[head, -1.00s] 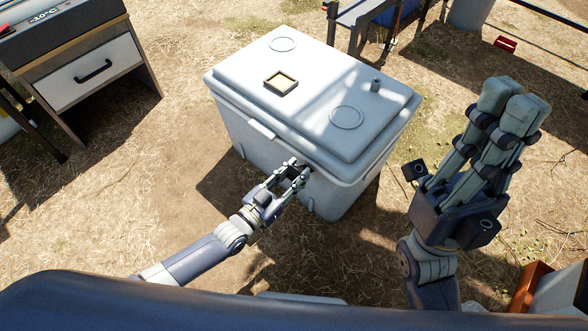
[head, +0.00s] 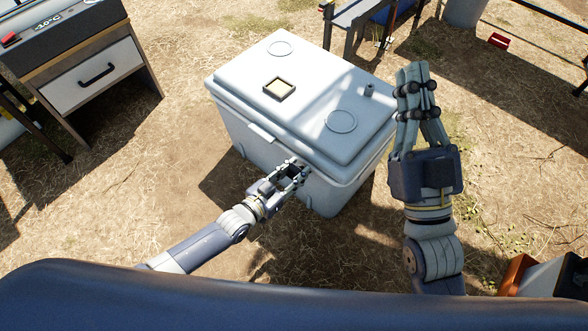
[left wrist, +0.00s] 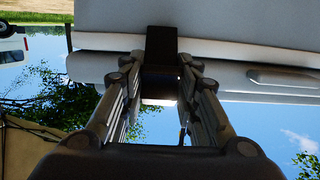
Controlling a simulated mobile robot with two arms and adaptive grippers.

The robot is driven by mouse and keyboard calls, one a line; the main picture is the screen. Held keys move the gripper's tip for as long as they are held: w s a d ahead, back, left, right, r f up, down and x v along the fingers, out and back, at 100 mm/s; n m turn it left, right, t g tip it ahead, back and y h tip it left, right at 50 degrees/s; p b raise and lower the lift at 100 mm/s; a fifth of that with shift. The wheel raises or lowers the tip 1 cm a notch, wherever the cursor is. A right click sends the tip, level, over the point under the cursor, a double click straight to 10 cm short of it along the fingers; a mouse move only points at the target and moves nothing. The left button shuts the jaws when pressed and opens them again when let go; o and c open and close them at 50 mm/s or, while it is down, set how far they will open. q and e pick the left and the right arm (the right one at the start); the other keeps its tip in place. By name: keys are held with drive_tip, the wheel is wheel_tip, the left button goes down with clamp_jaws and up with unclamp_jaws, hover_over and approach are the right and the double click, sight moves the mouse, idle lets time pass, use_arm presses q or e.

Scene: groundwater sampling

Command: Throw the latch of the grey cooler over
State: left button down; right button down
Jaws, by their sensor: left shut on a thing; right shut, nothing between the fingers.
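The grey cooler (head: 235,78) stands on the ground in the middle of the head view, its lid down. My left gripper (head: 297,168) is at its front face, just under the lid rim. In the left wrist view, a dark block, the latch (left wrist: 161,45), lies between the fingers of this gripper (left wrist: 160,78), against the cooler's pale wall (left wrist: 240,22). The gripper is shut on it. In the head view the fingers hide most of the latch. My right gripper (head: 414,78) is raised to the right of the cooler, shut and empty, fingers pointing up in the picture.
A cabinet with a drawer (head: 92,75) stands at the left. A bench (head: 352,14) is behind the cooler. An orange-brown box (head: 517,274) is at lower right. Dry ground left of the cooler is clear.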

use_arm(q)
drive_tip(key=shift+w+d+r+g+y+p, duration=0.15)
drive_tip(key=shift+g+y+p, duration=0.2)
drive_tip(key=shift+p, duration=0.35)
use_arm(e)
drive_tip(key=w+f+g+h, duration=0.1)
drive_tip(key=w+f+g, duration=0.2)
drive_tip(key=f+g, duration=0.2)
drive_tip(key=shift+w+d+f+h, duration=0.15)
drive_tip(key=shift+f+h, duration=0.15)
drive_tip(key=shift+f, duration=1.45)
use_arm(q)
drive_tip(key=c, duration=1.2)
unclamp_jaws()
drive_tip(key=v, duration=1.2)
drive_tip(key=shift+c, duration=0.2)
